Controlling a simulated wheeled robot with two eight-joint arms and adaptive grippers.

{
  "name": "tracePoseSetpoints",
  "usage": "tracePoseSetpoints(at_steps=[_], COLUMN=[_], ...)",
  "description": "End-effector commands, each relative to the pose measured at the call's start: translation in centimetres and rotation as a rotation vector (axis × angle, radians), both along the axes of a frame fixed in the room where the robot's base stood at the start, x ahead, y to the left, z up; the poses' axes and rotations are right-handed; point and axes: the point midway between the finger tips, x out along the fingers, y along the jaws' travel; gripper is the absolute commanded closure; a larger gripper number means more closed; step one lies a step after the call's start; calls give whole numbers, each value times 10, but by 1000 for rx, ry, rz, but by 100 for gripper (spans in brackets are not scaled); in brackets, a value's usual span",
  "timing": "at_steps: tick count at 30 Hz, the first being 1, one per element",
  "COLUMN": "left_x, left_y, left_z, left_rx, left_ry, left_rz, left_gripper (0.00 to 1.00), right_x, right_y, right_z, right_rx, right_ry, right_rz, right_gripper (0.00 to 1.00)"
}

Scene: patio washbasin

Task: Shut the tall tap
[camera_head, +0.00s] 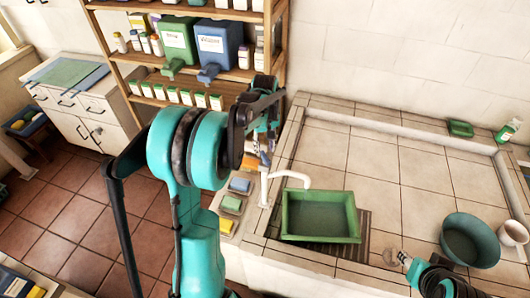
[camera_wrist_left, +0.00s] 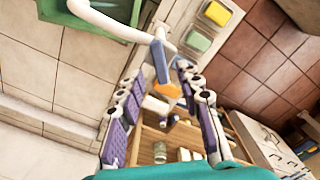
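The tall tap (camera_head: 291,176) is white, with a curved spout reaching over the green basin (camera_head: 352,238). Its lever, blue with an orange end (camera_wrist_left: 163,68), shows in the left wrist view. My left gripper (camera_head: 264,143) is at the tap's top in the head view and partly hides the lever there. In the left wrist view its two purple-padded fingers (camera_wrist_left: 160,71) are apart, with the lever between them; I see gaps and cannot tell if either finger touches it. The white spout (camera_wrist_left: 105,22) runs to the upper left. Part of my right arm (camera_head: 440,281) shows at the lower right.
A wooden shelf (camera_head: 234,87) with bottles and canisters stands behind the left arm. Coloured sponges (camera_head: 240,185) lie left of the tap. A teal bowl (camera_head: 470,240) and a white cup (camera_head: 513,234) stand at the right. The tiled counter behind the basin is mostly clear.

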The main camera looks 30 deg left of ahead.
Motion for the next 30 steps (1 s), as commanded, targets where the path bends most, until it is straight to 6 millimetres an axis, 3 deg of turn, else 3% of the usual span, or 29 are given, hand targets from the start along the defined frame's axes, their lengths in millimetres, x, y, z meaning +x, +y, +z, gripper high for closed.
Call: tracePoseSetpoints(at_steps=[7,17,18,22,30], left_x=[0,0,0,0,0], left_y=[0,0,0,0,0], left_z=[-33,-39,-39,-39,-39], left_rx=[0,0,0,0,0], left_ry=[-1,-1,-1,-1,-1], left_rz=[-1,-2,-2,-2,-8], left_gripper=[65,65,67,100,100], right_x=[0,0,0,0,0], right_y=[0,0,0,0,0], right_z=[0,0,0,0,-1], right_rx=[0,0,0,0,0], right_ry=[0,0,0,0,0], right_rz=[0,0,0,0,0], right_gripper=[62,62,62,62,62])
